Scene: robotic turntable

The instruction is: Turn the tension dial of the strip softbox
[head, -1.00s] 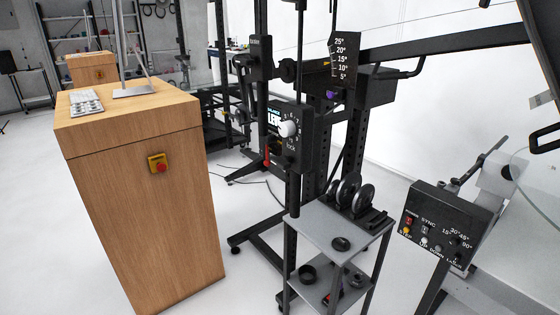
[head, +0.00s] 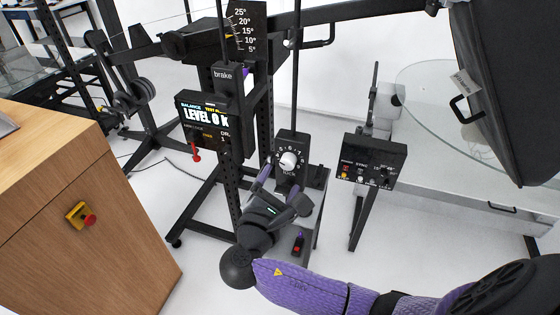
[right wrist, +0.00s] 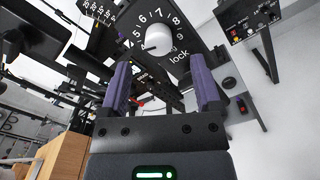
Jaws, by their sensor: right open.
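The tension dial is a white round knob (head: 289,160) on a black panel (head: 291,147) with numbers around it and the word "lock" below. It also shows in the right wrist view as a white knob (right wrist: 158,38), beyond the fingertips and roughly centred between them. My right gripper (head: 281,188) is open and empty, just below and in front of the dial; its two purple-lined fingers (right wrist: 160,72) are apart, and I see no contact with the knob. A large black softbox (head: 505,90) hangs at the upper right. My left gripper is not in view.
A black display (head: 207,124) reading "LEVEL OK" stands left of the dial. A control box (head: 371,160) on a post stands to the right. A wooden cabinet (head: 60,190) with a red button fills the left. A grey trolley (head: 312,215) sits behind my right gripper.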

